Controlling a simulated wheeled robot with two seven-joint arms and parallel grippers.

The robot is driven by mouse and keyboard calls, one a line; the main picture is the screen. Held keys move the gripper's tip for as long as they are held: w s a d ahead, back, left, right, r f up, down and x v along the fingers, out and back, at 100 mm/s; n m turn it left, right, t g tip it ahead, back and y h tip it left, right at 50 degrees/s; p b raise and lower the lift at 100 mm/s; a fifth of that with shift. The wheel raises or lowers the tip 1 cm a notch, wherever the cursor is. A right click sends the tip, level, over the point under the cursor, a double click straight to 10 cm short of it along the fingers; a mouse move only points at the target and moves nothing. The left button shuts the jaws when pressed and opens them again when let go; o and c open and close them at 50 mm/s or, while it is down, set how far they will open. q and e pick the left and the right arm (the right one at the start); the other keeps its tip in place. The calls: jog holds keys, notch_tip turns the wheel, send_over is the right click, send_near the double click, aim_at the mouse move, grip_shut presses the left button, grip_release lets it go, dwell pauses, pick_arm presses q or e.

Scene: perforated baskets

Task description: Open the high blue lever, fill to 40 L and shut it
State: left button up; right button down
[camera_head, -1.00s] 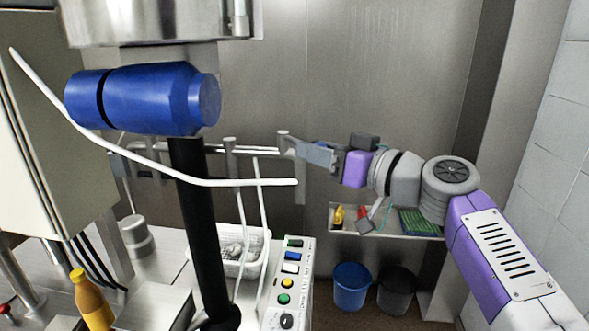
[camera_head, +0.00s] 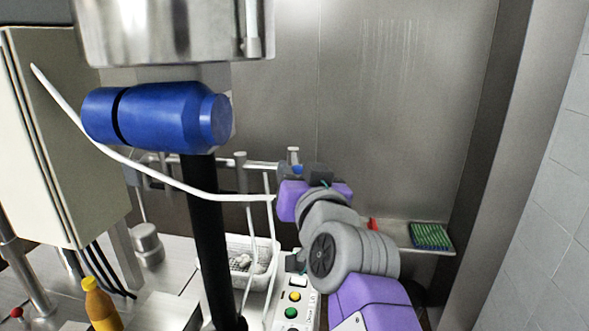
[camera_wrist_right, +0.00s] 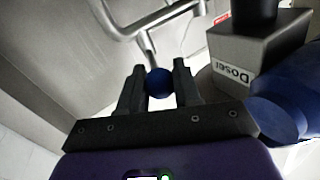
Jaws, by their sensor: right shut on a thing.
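My right gripper (camera_head: 296,166) is at the pipe work in front of the steel wall, right of the black column. In the right wrist view its two fingers (camera_wrist_right: 159,70) are shut on a round blue knob (camera_wrist_right: 158,84). The blue knob (camera_head: 297,169) shows only as a small spot in the head view, mostly hidden by the gripper. A bent steel pipe (camera_wrist_right: 160,20) runs just beyond the fingertips. A grey box (camera_wrist_right: 250,50) marked "Doser" stands to the right. No litre reading can be made out. My left gripper is not in view.
A button panel (camera_head: 293,297) and a white basket (camera_head: 250,278) are below. A shelf with a green rack (camera_head: 431,236) is at right.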

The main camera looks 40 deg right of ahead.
dwell(0.4)
jog(key=c, duration=0.8)
grip_release()
jog(key=v, duration=0.7)
jog(key=shift+s+a, duration=0.15)
jog(key=shift+s, duration=0.05)
jog(key=shift+c, duration=0.3)
